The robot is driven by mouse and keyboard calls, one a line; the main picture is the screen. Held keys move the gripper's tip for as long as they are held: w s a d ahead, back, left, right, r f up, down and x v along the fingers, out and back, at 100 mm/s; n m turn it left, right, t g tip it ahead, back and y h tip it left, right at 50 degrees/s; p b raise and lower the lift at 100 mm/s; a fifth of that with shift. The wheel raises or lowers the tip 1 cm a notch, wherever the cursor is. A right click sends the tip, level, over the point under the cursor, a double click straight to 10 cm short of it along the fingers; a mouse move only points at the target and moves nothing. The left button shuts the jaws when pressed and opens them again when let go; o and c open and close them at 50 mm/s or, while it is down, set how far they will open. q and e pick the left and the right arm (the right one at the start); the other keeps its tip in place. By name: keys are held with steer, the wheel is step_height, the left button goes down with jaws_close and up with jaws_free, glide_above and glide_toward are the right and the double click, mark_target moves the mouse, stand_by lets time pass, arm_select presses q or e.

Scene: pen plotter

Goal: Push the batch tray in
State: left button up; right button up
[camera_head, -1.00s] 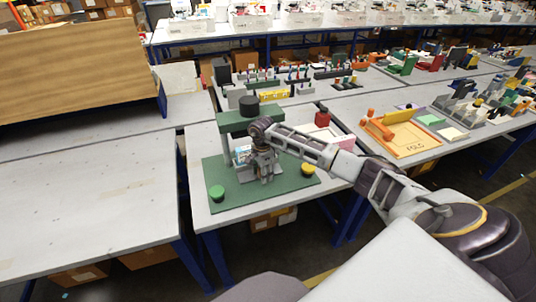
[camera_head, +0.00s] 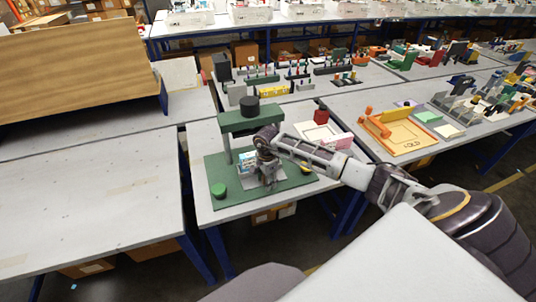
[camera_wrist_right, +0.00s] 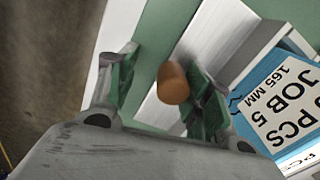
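The green machine (camera_head: 232,202) stands on the middle table, with an arch and a black cylinder (camera_head: 250,104) on top. A light grey metal tray part (camera_wrist_right: 205,50) shows in the right wrist view, with a brown round knob (camera_wrist_right: 173,84) near it. A blue and white job label (camera_wrist_right: 285,100) lies beside it and also shows under the arch in the head view (camera_head: 246,158). My right gripper (camera_wrist_right: 162,88) is open, its fingers on either side of the knob; contact cannot be told. In the head view my right gripper (camera_head: 268,180) hides part of the tray. My left gripper is out of view.
A green button (camera_head: 218,190) sits at the base's front left. A yellow button (camera_head: 305,168) at the right is partly behind my arm.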

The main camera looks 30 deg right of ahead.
steer(key=shift+s+r, duration=0.1)
steer(key=shift+s, duration=0.1)
arm_select(q)
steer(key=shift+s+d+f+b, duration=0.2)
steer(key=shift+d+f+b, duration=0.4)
steer(key=shift+b, duration=0.15)
arm_select(e)
step_height(320, 180, up, 14)
steer(key=m, duration=0.3)
steer(key=shift+s+d+f+m, duration=0.15)
steer(key=shift+d+f+m, duration=0.05)
steer(key=shift+m, duration=0.2)
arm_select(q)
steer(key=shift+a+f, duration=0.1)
arm_select(e)
steer(key=shift+a, duration=0.15)
steer(key=shift+r, duration=0.1)
